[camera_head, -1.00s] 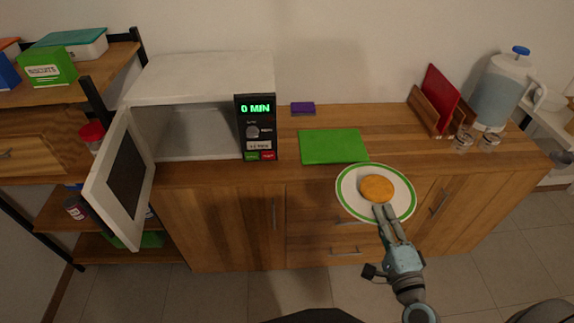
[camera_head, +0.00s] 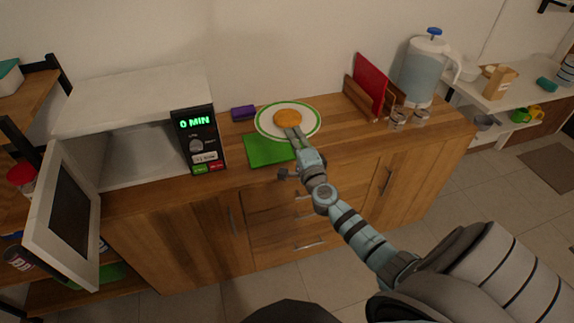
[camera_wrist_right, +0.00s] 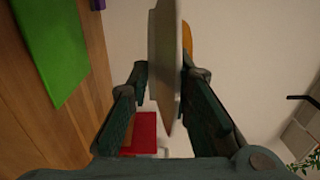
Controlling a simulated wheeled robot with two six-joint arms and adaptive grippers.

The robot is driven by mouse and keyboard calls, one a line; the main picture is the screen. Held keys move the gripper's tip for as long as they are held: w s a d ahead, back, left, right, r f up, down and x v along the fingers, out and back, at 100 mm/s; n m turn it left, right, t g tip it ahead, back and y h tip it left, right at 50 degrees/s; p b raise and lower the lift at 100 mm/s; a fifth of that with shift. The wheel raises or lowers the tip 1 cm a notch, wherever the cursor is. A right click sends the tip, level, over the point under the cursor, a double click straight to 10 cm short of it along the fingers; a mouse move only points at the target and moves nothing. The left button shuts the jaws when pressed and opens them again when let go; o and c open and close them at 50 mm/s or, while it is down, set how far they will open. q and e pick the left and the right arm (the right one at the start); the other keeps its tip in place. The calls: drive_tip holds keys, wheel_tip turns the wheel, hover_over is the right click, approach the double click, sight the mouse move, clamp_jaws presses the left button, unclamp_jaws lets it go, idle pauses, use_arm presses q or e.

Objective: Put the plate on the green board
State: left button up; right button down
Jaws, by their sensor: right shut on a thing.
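The plate (camera_head: 268,120) is white with a green rim and carries a round orange-brown food (camera_head: 287,117). My right gripper (camera_head: 293,134) is shut on the plate's near edge. In the head view the plate covers the back right part of the green board (camera_head: 264,151). In the right wrist view the plate (camera_wrist_right: 163,60) is edge-on between the fingers (camera_wrist_right: 166,88), and the green board (camera_wrist_right: 52,45) is apart from it at the left, so the plate is held above the counter. My left gripper is not in view.
The microwave (camera_head: 139,97) stands on the left with its door (camera_head: 66,216) open. A purple sponge (camera_head: 244,113) lies behind the board. A red board in a rack (camera_head: 370,83), a water dispenser (camera_head: 425,72) and small glass jars (camera_head: 398,119) stand at the right of the counter (camera_head: 342,137).

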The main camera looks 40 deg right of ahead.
drive_tip(key=shift+w+d+r, duration=0.25)
drive_tip(key=shift+w+r, duration=0.05)
drive_tip(key=shift+w, duration=0.15)
wheel_tip(320, 180, down, 20)
drive_tip(key=b, duration=1.9)
drive_tip(key=shift+f, duration=0.1)
drive_tip(key=c, duration=1.5)
unclamp_jaws()
drive_tip(key=shift+o, duration=0.2)
drive_tip(key=p+v, duration=0.3)
drive_tip(key=v, duration=0.9)
drive_tip(key=shift+r, duration=0.2)
